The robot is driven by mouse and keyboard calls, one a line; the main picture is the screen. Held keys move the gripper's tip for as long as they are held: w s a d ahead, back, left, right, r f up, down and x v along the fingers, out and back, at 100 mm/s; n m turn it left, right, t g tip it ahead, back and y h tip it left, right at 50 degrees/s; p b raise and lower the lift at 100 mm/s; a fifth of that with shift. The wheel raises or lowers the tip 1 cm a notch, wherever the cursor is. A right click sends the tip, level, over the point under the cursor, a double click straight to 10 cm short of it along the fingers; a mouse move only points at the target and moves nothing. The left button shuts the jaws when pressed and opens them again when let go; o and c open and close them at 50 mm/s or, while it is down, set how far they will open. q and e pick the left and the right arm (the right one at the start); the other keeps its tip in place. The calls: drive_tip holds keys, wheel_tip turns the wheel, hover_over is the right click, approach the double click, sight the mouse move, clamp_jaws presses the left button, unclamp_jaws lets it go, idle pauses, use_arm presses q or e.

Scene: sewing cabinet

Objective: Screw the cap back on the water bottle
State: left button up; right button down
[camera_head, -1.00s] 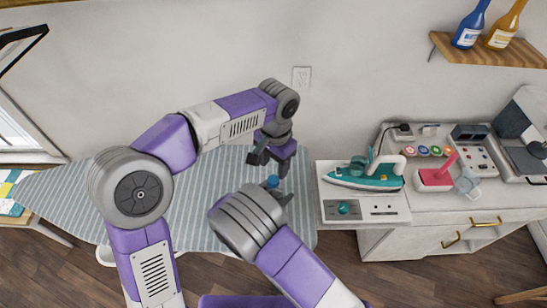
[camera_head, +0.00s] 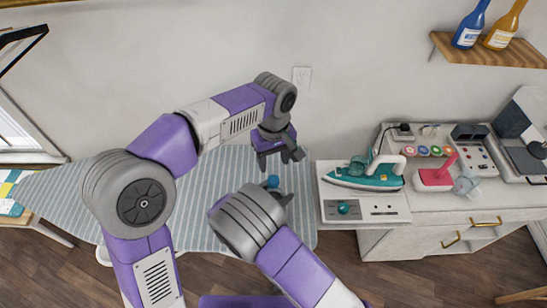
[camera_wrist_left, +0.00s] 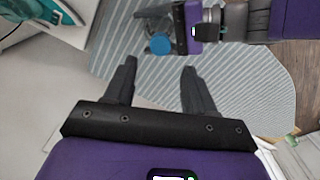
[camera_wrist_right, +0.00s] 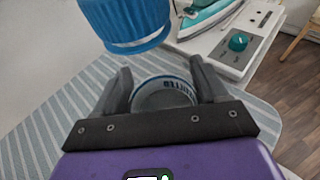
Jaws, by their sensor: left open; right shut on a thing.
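A ribbed blue cap (camera_head: 273,181) shows above the ironing board in the head view. It is large at the top of the right wrist view (camera_wrist_right: 125,24) and is seen from above in the left wrist view (camera_wrist_left: 161,43). My right gripper (camera_head: 282,196) is shut on the water bottle, whose pale body with a blue rim and lettering (camera_wrist_right: 164,94) sits between the fingers. The cap is above the body; I cannot tell whether it is seated on the neck. My left gripper (camera_head: 280,158) is open and empty, behind and apart from the cap.
The striped ironing board (camera_head: 205,205) lies beneath both grippers, with bare cloth to the left. A teal iron (camera_head: 366,176) rests on a white cabinet to the right, near a control panel (camera_head: 362,208). The wall (camera_head: 200,60) is behind.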

sight(274, 179)
use_arm(q)
drive_tip(key=shift+f, duration=4.05)
